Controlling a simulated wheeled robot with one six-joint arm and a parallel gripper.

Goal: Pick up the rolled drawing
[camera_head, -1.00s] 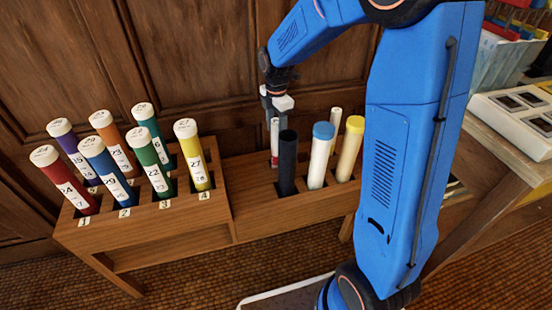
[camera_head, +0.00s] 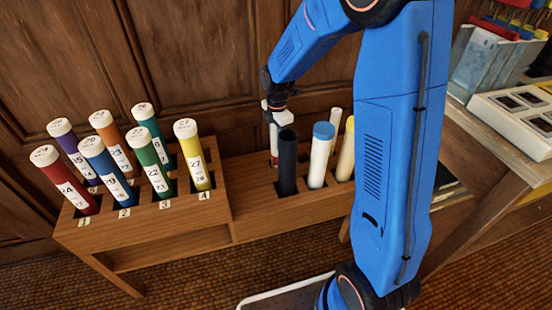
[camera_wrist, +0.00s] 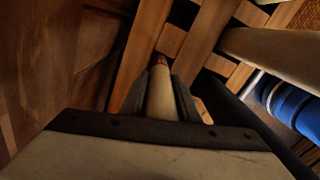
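The rolled drawing is a slim cream-white roll with a red band low down (camera_head: 274,145). It stands upright in the wooden rack, behind the black tube (camera_head: 287,160). My gripper (camera_head: 275,122) points down over the roll's upper end. In the wrist view the roll (camera_wrist: 160,98) lies between my two dark fingers (camera_wrist: 160,90), with its red part beyond the fingertips. The fingers run close along both its sides. Whether they press on it cannot be told. Its lower end is hidden in the rack.
A white tube with a blue cap (camera_head: 321,155), a yellow tube (camera_head: 346,150) and a thin white roll (camera_head: 335,122) stand to the right. Several numbered coloured tubes fill the left rack (camera_head: 145,220). A wooden wall (camera_head: 200,60) is close behind.

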